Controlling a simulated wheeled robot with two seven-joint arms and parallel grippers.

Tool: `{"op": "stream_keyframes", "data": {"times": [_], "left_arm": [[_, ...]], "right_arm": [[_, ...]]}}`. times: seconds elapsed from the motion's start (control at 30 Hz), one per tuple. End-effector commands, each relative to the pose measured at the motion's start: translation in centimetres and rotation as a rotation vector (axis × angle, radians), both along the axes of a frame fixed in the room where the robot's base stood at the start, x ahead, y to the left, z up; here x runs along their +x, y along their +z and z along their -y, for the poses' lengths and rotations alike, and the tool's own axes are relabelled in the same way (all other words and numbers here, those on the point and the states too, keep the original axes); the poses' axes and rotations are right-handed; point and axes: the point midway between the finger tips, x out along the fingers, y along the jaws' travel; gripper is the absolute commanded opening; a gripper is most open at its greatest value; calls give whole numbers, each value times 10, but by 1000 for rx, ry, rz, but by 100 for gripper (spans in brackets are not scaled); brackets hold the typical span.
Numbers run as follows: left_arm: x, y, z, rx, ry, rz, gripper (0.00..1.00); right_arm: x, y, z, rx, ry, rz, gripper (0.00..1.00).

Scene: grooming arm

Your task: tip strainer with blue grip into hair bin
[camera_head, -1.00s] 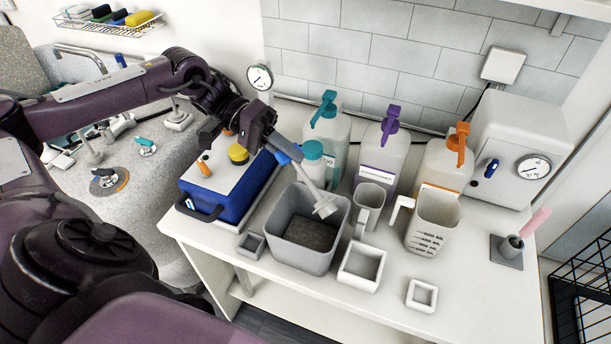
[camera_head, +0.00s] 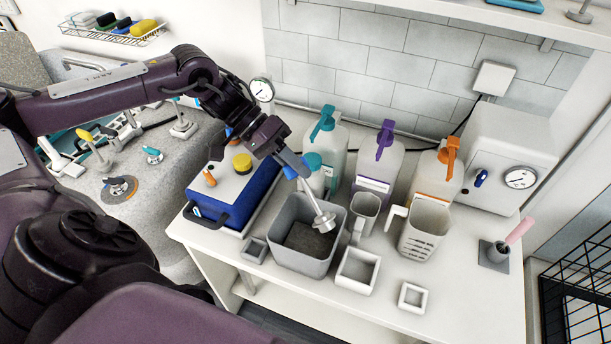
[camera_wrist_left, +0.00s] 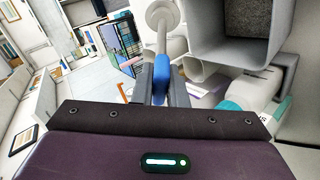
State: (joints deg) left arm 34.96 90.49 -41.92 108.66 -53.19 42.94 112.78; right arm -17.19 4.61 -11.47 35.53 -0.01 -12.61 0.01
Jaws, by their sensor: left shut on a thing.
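The strainer has a blue grip (camera_head: 291,161), a pale shaft and a small round grey head (camera_head: 323,223). My left gripper (camera_head: 280,150) is shut on the blue grip. The shaft slants down to the right, and the head is over the right part of the hair bin (camera_head: 290,256), near its right wall. The bin is a grey, open square tub with a dark, rough bottom. In the left wrist view the blue grip (camera_wrist_left: 161,72) sits between the fingers, and the bin (camera_wrist_left: 208,38) is at upper right. What is in the head cannot be made out. My right gripper is not in view.
A blue box with a white top (camera_head: 235,185) stands left of the bin. Bottles with teal, purple (camera_head: 380,165) and orange pumps stand behind. A grey jug (camera_head: 364,212), a measuring jug (camera_head: 425,232) and small square trays (camera_head: 358,272) crowd the right side.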

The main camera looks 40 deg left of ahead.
Motion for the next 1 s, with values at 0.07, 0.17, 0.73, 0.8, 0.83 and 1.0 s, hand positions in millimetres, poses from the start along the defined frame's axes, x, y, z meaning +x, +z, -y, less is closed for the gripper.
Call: {"op": "stream_keyframes", "data": {"times": [0.07,0.17,0.73,0.8,0.83,1.0], "left_arm": [[-2,11,5,50,-2,14,0],[-2,11,7,92,-1,27,0],[-8,24,27,268,-5,81,0],[-10,26,34,331,-5,100,0],[-10,28,37,357,-6,108,0],[-13,28,45,466,-2,139,0]], "right_arm": [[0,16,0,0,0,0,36],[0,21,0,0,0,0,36],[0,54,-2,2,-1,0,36],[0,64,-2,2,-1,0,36],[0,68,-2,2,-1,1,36],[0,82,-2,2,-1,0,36]]}}
